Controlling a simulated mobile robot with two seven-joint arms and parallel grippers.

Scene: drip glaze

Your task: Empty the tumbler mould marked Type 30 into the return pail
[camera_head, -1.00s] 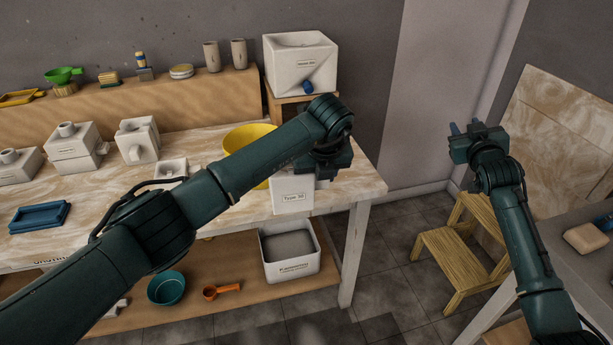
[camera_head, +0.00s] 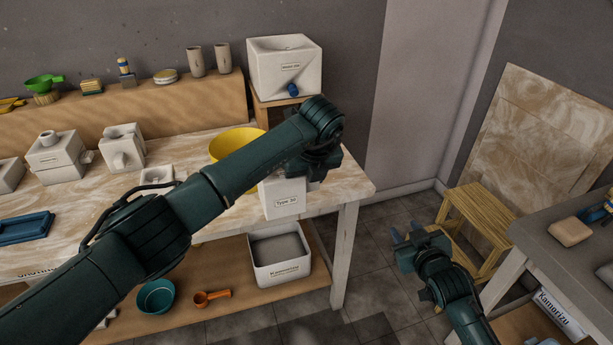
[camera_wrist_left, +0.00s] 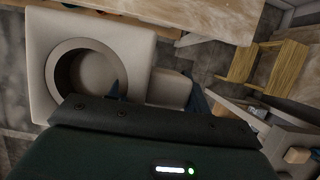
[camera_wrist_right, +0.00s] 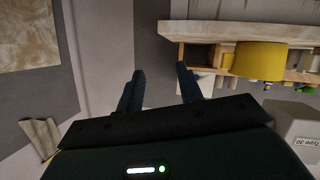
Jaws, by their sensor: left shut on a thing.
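The white tumbler mould (camera_head: 286,203), marked Type 30, is upright at the right end of the workbench, overlapping its front edge. I cannot tell if it is lifted clear. My left gripper (camera_head: 318,172) is shut on it; in the left wrist view the mould (camera_wrist_left: 137,45) shows a round opening, with one dark finger at its rim. Whether liquid is inside is unclear. A yellow pail-like vessel (camera_head: 230,150) stands behind it, partly hidden by my left arm; no return label is visible. My right gripper (camera_head: 405,232) is open and empty, right of the bench.
A Kamorizu-labelled bin (camera_head: 281,262) with grey contents sits on the lower shelf. A wooden step stool (camera_head: 478,222) and a grey table (camera_head: 575,245) are at right. Floor between is clear.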

